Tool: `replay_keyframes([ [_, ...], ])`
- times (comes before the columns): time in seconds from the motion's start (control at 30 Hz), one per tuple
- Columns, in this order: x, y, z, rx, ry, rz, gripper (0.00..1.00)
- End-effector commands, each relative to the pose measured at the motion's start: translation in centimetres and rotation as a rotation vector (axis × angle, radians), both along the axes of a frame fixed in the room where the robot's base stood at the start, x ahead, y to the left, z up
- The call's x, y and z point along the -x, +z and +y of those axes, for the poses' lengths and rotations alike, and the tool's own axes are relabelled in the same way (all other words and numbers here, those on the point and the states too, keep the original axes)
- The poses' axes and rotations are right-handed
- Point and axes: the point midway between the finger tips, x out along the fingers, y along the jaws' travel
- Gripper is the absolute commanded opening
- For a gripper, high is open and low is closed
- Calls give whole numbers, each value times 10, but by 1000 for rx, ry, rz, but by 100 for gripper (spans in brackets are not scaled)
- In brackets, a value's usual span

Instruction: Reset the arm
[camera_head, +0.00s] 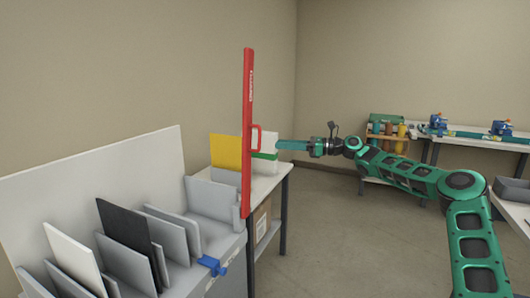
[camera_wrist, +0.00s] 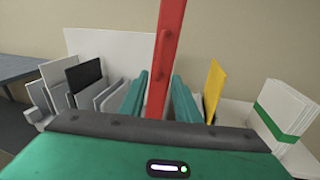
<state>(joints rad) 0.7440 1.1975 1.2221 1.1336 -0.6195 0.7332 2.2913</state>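My gripper (camera_head: 278,145) reaches in from the right, with its fingertips just right of the red bar's handle in the head view. A small gap shows between fingertips and handle. In the wrist view its two green fingers (camera_wrist: 160,88) are spread apart. The long red bar (camera_head: 247,110) with a loop handle (camera_head: 257,138) stands upright at the edge of the grey rack. In the wrist view the red bar (camera_wrist: 163,60) shows between the fingers, apparently beyond them, and nothing is seen gripped. My arm is stretched out, bent at the elbow.
The grey rack (camera_head: 225,198) holds white, grey and black panels, with a blue clamp (camera_head: 212,265) in front. A yellow sheet (camera_head: 226,152) and a green-banded white stack (camera_wrist: 283,108) are close by. A workbench (camera_head: 465,136) stands behind my arm. The middle floor is clear.

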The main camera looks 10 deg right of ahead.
Motion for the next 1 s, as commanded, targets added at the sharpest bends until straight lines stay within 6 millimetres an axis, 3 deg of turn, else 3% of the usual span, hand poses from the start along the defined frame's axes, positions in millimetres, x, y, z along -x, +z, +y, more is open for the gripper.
replay_keyframes([
  [0.2, 44, -36, 69, 293, 121, -99, 30],
  [0.3, 70, -62, 89, 457, 190, -156, 30],
  [0.43, 105, -93, 99, 656, 285, -226, 30],
  [0.67, 167, -136, 76, 971, 453, -325, 30],
  [0.8, 207, -151, 44, 1138, 554, -368, 30],
  [1.0, 267, -154, -13, 1338, 693, -408, 30],
])
